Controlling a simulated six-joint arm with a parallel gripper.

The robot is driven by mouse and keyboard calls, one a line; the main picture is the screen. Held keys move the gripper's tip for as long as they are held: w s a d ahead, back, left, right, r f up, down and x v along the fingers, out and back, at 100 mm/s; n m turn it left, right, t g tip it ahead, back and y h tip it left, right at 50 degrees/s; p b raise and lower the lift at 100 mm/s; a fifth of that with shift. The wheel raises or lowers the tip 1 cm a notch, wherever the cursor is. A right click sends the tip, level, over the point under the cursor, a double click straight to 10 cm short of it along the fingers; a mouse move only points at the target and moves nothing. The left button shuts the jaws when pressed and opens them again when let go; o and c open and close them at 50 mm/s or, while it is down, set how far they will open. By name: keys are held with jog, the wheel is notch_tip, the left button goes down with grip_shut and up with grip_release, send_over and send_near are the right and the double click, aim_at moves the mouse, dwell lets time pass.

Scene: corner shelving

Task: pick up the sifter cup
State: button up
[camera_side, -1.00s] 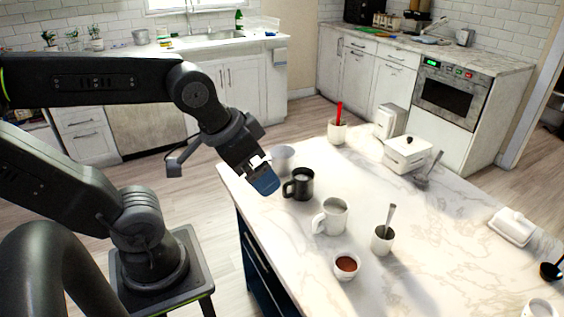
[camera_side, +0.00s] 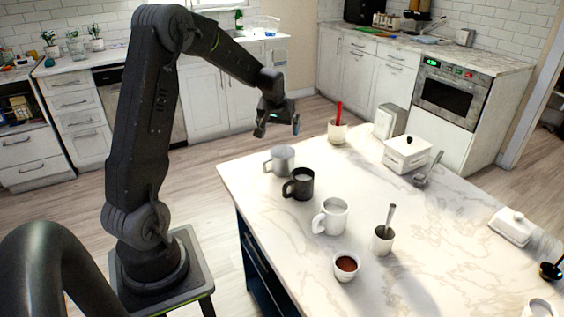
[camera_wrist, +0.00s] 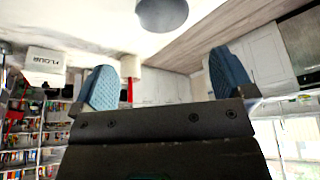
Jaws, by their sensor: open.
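A grey metal cup (camera_side: 281,160) with a side handle stands upright near the table's back-left edge. It looks like the sifter cup, but no label shows. My gripper (camera_side: 278,126) is open and empty, above and just behind this cup in the side view, apart from it. In the wrist view, the two blue finger pads of my gripper (camera_wrist: 166,80) are spread wide with nothing between them. A round grey cup (camera_wrist: 162,12), apparently the same one, is cut off by the top edge there.
A black mug (camera_side: 299,186), a white mug (camera_side: 332,217), a small cup with a spoon (camera_side: 382,241) and a bowl of brown powder (camera_side: 346,265) stand nearby. A utensil crock (camera_side: 337,133) and a white lidded box (camera_side: 407,154) stand farther back. The right-middle marble tabletop is mostly clear.

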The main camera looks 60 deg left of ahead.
aim_at(282, 152)
jog(key=x, duration=1.4)
jog(key=shift+a+f, duration=0.2)
jog(key=shift+a, duration=0.05)
jog(key=shift+c, duration=0.5)
jog(key=c, duration=0.5)
jog(key=shift+r, duration=0.15)
